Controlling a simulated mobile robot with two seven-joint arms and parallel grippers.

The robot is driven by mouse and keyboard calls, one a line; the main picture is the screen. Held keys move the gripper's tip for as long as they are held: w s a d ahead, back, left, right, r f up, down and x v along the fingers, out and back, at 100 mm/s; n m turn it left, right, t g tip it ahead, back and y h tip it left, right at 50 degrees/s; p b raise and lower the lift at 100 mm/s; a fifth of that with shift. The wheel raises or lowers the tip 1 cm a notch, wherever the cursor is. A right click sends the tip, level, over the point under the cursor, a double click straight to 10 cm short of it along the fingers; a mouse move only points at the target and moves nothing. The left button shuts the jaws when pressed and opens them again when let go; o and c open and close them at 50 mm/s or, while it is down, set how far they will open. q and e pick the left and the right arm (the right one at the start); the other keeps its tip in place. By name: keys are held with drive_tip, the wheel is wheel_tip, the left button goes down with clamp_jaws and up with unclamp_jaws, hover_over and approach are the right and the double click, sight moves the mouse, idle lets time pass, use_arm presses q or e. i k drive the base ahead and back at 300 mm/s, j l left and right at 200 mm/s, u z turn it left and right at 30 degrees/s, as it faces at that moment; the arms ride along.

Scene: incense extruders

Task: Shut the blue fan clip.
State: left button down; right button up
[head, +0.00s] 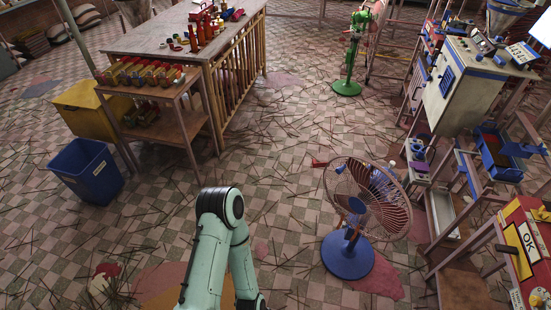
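A standing fan with a blue round base (348,257) stands on the floor right of centre. Its wire cage (350,190) is turned toward the left, with reddish wires on the right side. A small blue piece (340,169) shows at the top of the cage rim; it may be the blue clip, but it is too small to tell whether it is open or shut. One mint-green arm of mine rises at bottom centre, left of the fan, bent at the elbow. Neither gripper is in view.
A grey-white machine (465,85) and wooden stands line the right side. A red panel (528,240) is at lower right. A blue bin (86,172) and a workbench (160,32) are left. Thin sticks litter the checkered floor. A green-based fan (347,87) stands farther back.

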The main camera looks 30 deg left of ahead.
sight(315, 164)
drive_tip(key=j+u, duration=0.35)
drive_tip(key=u, duration=0.2)
drive_tip(key=i+z, duration=0.1)
drive_tip(key=z, duration=0.15)
drive_tip(key=i+j+z, duration=0.25)
drive_tip(key=z, duration=0.15)
drive_tip(key=i+j+z, duration=0.2)
drive_tip(key=j+z, duration=0.15)
drive_tip(key=j, duration=0.2)
drive_tip(key=i+j, duration=0.15)
drive_tip(key=j, duration=0.25)
drive_tip(key=i+j+z, duration=0.1)
drive_tip(key=j, duration=0.3)
drive_tip(key=i+j, duration=0.2)
drive_tip(key=j, duration=0.2)
drive_tip(key=i+j, duration=0.15)
drive_tip(key=j, duration=0.3)
drive_tip(key=i+j+z, duration=0.1)
drive_tip(key=j, duration=0.3)
